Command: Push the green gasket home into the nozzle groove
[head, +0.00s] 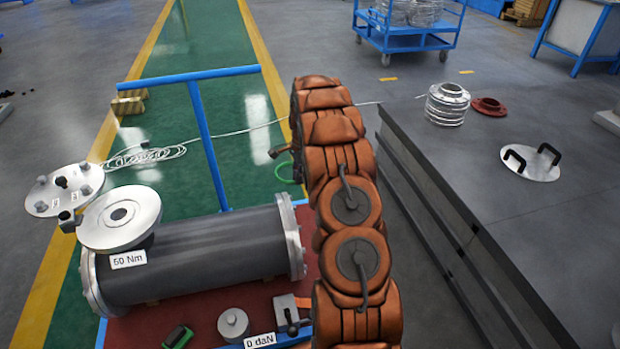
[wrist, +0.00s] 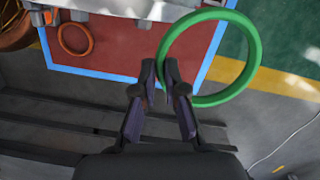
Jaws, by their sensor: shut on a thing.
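The green gasket (wrist: 252,62) is a large ring in the wrist view. My gripper (wrist: 167,80) is shut on its near left edge, and the ring extends up and right from the fingertips. In the head view only a small arc of the gasket (head: 283,172) shows left of my arm, which hides the rest. The dark shell (head: 200,255) lies on its side on a red-topped stand. Its nozzle (head: 118,218), a pale round flange with a central hole, faces up at the shell's left end. The gasket is apart from the nozzle. The groove is too small to make out.
A bolted round cover (head: 65,190) stands beside the nozzle. A blue post frame (head: 205,140) rises behind the shell. An orange ring (wrist: 75,40) lies on the red surface (wrist: 110,55). A grey bench (head: 480,190) is right of my arm, with a handled lid (head: 530,165).

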